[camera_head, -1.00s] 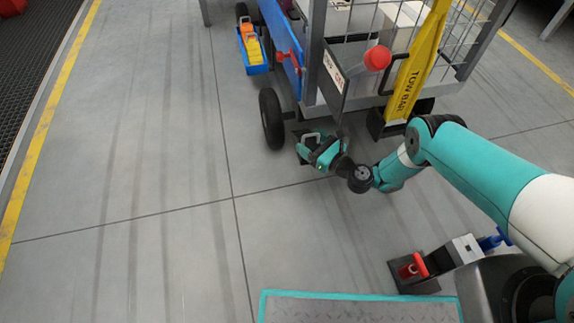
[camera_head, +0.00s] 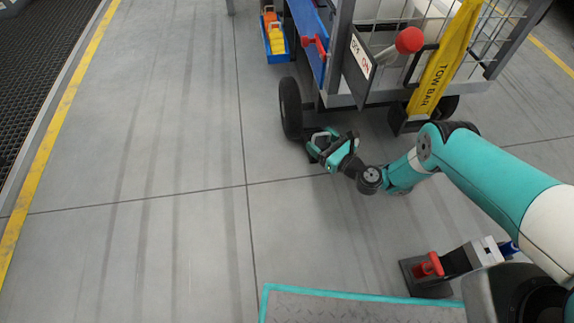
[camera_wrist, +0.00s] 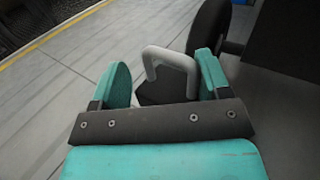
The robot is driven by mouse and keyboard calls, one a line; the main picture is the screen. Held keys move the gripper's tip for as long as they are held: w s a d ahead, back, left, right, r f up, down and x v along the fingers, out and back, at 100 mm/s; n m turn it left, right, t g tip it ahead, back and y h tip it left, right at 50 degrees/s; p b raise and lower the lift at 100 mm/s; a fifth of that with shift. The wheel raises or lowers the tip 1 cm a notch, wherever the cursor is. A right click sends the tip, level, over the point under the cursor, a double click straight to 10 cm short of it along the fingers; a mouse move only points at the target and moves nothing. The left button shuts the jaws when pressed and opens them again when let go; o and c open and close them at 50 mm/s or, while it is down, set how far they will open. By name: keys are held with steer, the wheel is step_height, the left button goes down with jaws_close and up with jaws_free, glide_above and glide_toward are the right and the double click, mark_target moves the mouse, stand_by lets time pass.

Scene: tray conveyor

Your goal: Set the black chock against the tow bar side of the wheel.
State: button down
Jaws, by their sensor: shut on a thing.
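The black chock (camera_wrist: 152,92) with a grey loop handle (camera_wrist: 172,60) is between my gripper's teal fingers in the wrist view. My gripper (camera_head: 322,144) is shut on it, low by the floor. In the head view the fingers hide most of the chock. The black wheel (camera_head: 290,108) of the cart stands just left of and behind my gripper; it also shows in the wrist view (camera_wrist: 208,28), beyond the right finger. The yellow tow bar (camera_head: 437,78) stands upright on the cart, right of the wheel. I cannot tell whether chock and wheel touch.
The cart's OFF/ON plate (camera_head: 359,62) and red knob (camera_head: 409,40) overhang behind my gripper. A blue bin (camera_head: 277,58) with yellow and orange things hangs at the cart's left side. A red-handled item (camera_head: 429,266) sits at front right. The floor to the left is clear.

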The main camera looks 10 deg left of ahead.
step_height(320, 180, down, 18)
steer(key=b, duration=1.5)
steer(key=shift+f, duration=0.1)
steer(key=shift+w+a+r+b, duration=0.25)
steer(key=shift+w+b, duration=0.2)
steer(key=shift+b, duration=0.55)
steer(key=b+x, duration=0.2)
steer(key=b, duration=0.1)
steer(key=b+x, duration=0.2)
steer(key=b, duration=0.1)
steer(key=b+x, duration=0.3)
steer(key=shift+a+f, duration=0.15)
steer(key=shift+f, duration=0.15)
steer(key=shift+s+r, duration=0.1)
steer(key=shift+c, duration=0.4)
jaws_free()
